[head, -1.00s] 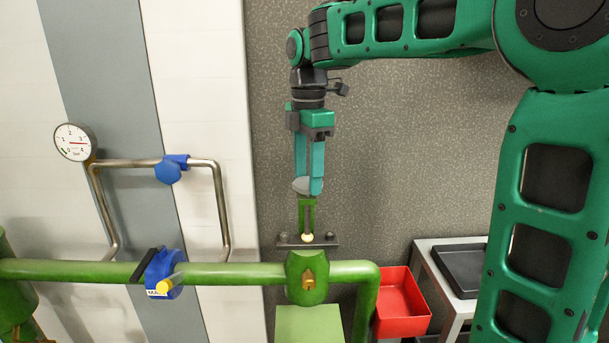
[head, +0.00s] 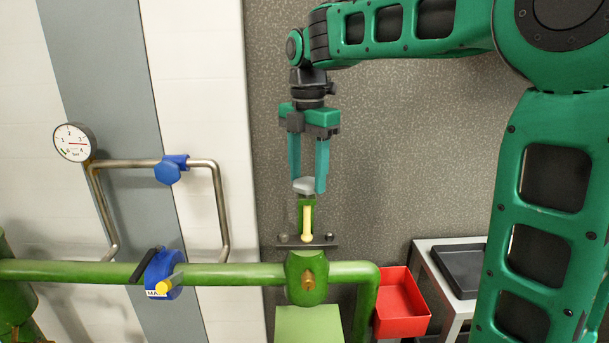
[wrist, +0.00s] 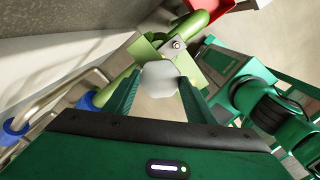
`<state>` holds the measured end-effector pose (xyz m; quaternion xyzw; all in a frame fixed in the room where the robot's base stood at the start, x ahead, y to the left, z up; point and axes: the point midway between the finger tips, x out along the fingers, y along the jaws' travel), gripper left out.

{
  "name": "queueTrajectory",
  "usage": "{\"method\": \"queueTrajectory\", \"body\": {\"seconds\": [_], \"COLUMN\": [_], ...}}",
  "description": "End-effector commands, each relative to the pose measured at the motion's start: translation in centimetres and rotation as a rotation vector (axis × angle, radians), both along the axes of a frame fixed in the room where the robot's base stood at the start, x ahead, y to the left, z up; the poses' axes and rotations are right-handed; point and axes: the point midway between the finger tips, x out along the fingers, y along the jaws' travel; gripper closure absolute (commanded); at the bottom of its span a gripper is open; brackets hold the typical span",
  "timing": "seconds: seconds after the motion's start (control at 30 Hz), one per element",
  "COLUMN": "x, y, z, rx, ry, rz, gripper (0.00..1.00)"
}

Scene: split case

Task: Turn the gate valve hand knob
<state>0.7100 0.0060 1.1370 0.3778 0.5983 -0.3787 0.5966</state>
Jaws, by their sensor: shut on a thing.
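The gate valve hand knob (head: 304,186) is a pale grey, faceted knob on top of a green valve bracket (head: 306,208). My gripper (head: 307,186) points straight down with one finger on each side of the knob and is shut on it. In the wrist view the knob (wrist: 160,75) sits between the two green fingertips. Below the knob, an upright yellow rod with a round lower end (head: 307,225) shows in front of the bracket. The green valve body (head: 306,277) sits below on the green pipe.
A pressure gauge (head: 73,143) and a steel bypass pipe with a blue fitting (head: 168,172) are at the left. A blue valve with a yellow tip (head: 160,273) sits on the green pipe (head: 225,276). A red bin (head: 402,303) and a black tray (head: 461,270) are at the right.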

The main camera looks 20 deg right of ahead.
Motion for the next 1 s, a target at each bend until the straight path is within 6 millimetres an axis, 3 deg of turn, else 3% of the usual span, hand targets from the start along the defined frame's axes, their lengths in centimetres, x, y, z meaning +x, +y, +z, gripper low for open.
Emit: {"method": "queueTrajectory", "body": {"seconds": [0.13, 0.17, 0.23, 0.63, 0.77, 0.93, 1.0], "x": [0.4, 0.4, 0.3, 0.2, 0.2, 0.3, 0.4], "y": [-0.1, -0.1, -0.1, 0.0, 0.0, -0.2, -0.2], "z": [0.2, 0.2, 0.1, 0.6, 2.4, 5.9, 6.2], "rx": [0.002, 0.002, 0.001, 0.002, 0.003, 0.004, 0.003], "ry": [-0.013, -0.013, -0.012, -0.006, -0.008, -0.008, -0.006], "rz": [-0.005, -0.006, -0.005, -0.002, -0.003, -0.005, -0.005], "gripper": [0.73, 0.45, 0.31, 0.31, 0.31, 0.31, 0.31]}}
